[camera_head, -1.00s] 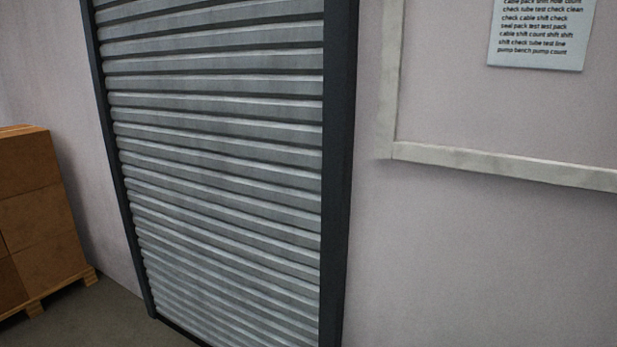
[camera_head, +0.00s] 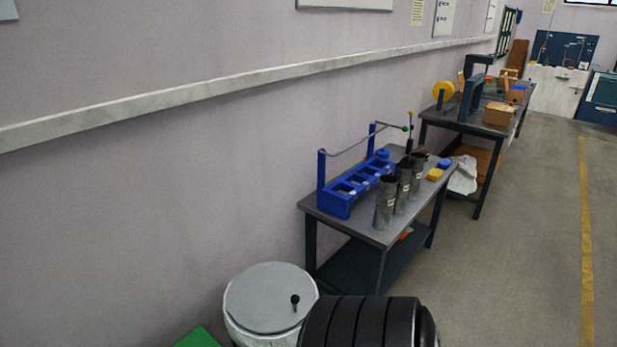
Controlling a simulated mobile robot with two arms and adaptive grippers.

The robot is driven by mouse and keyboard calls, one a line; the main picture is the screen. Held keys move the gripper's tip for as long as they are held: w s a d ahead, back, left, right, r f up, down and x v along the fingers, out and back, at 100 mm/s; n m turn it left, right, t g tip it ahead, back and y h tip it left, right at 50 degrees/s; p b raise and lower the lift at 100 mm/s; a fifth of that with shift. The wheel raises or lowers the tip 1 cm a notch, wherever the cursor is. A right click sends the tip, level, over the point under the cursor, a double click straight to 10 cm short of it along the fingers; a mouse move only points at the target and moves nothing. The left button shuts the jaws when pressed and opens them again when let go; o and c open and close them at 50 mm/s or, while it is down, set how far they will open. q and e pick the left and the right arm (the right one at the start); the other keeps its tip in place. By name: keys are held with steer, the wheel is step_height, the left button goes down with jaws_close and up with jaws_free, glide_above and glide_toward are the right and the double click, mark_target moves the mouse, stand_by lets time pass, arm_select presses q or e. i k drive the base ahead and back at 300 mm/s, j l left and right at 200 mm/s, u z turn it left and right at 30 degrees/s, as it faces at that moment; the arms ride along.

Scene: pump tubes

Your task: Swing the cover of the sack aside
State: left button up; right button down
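A round, whitish container (camera_head: 240,335) stands against the wall at the bottom of the head view. A flat grey round cover (camera_head: 262,285) with a black knob (camera_head: 295,301) lies over its top. It is the only covered container I see; its lower part is cut off by the frame, and I cannot tell whether it is a sack. A crumpled white, sack-like thing (camera_head: 463,175) is by the bench legs farther back, with no cover visible. Neither of my grippers is in view.
A black ribbed object (camera_head: 370,325) is close right of the container. A bench (camera_head: 348,228) behind holds a blue rack (camera_head: 345,195), grey tubes (camera_head: 385,205) and yellow blocks (camera_head: 434,174). Something green (camera_head: 198,338) is at the bottom edge. Floor (camera_head: 520,250) at right is clear.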

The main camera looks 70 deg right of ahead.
mark_target(266, 298)
steer(key=z, duration=2.1)
steer(key=l, duration=0.1)
steer(key=l+u, duration=0.2)
steer(key=l, duration=0.7)
steer(key=i, duration=0.05)
